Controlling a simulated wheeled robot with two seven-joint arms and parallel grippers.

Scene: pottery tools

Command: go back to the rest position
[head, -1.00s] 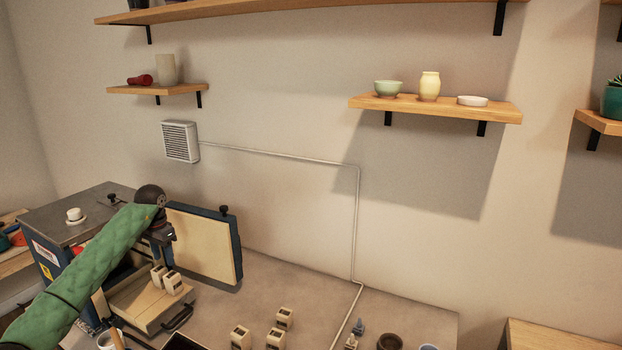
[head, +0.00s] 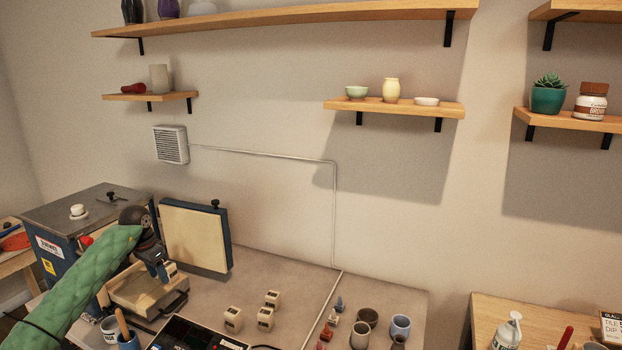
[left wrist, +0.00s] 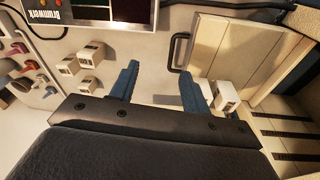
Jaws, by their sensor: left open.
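My left gripper (head: 158,264) is open, over the cream, handled tray (head: 136,297) in front of the blue kiln (head: 66,236). In the left wrist view its two blue fingers (left wrist: 160,90) stand apart with nothing between them. A small cream block (left wrist: 227,93) sits just right of the right finger, apart from it as far as I can tell. In the head view a cream block (head: 169,268) shows partly behind the gripper. My right gripper is not in view.
Several cream blocks (head: 233,318) stand on the table right of the tray. A black scale (head: 190,334) lies at the front. Cups (head: 400,327) and small coloured items are further right. The kiln's cream panel (head: 195,238) stands upright behind the gripper. Shelves (head: 395,108) hang above.

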